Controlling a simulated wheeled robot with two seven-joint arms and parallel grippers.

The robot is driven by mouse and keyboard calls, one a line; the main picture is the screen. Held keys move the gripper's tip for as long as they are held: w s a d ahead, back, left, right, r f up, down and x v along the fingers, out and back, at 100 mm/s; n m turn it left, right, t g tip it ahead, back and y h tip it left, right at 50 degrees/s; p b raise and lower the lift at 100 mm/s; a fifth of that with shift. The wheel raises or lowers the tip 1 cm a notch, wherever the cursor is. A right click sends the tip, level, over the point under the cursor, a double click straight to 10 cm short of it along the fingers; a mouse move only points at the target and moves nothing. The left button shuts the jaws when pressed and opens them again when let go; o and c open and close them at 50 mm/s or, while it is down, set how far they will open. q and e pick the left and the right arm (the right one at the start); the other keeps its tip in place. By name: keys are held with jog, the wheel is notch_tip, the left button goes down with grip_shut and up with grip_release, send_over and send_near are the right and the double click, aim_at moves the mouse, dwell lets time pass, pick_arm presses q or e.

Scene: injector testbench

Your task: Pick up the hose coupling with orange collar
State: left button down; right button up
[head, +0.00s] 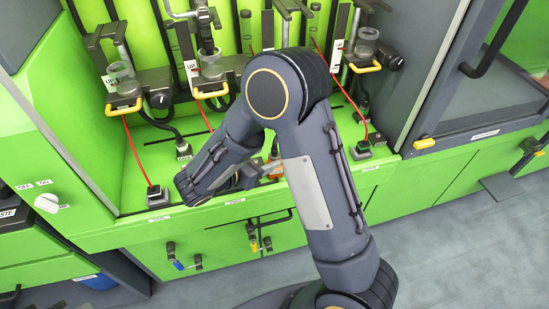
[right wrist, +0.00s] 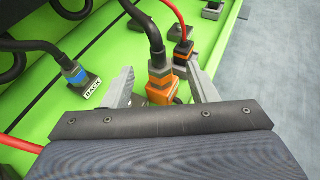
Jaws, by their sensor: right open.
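The hose coupling with the orange collar (right wrist: 160,78) shows in the right wrist view, with a black hose rising from its top and a larger orange part below it. My right gripper (right wrist: 164,90) is open, with one finger on each side of the coupling. A gap shows on the left side; contact on the right cannot be told. In the head view my right gripper (head: 268,168) reaches down to the green bench, and my arm mostly hides the coupling there. My left gripper is not in view.
A red-hose connector (right wrist: 182,50) stands just behind the coupling. A blue-collared coupling (right wrist: 74,72) near a BACK label stands to the left. In the head view, glass cups on holders (head: 211,63) and red lines stand along the green bench (head: 100,236).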

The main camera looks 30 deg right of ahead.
aim_at(272, 156)
jog(key=x, duration=0.5)
jog(key=shift+f+p, duration=0.2)
jog(key=shift+p, duration=0.1)
jog(key=shift+c, duration=0.4)
jog(key=c, duration=1)
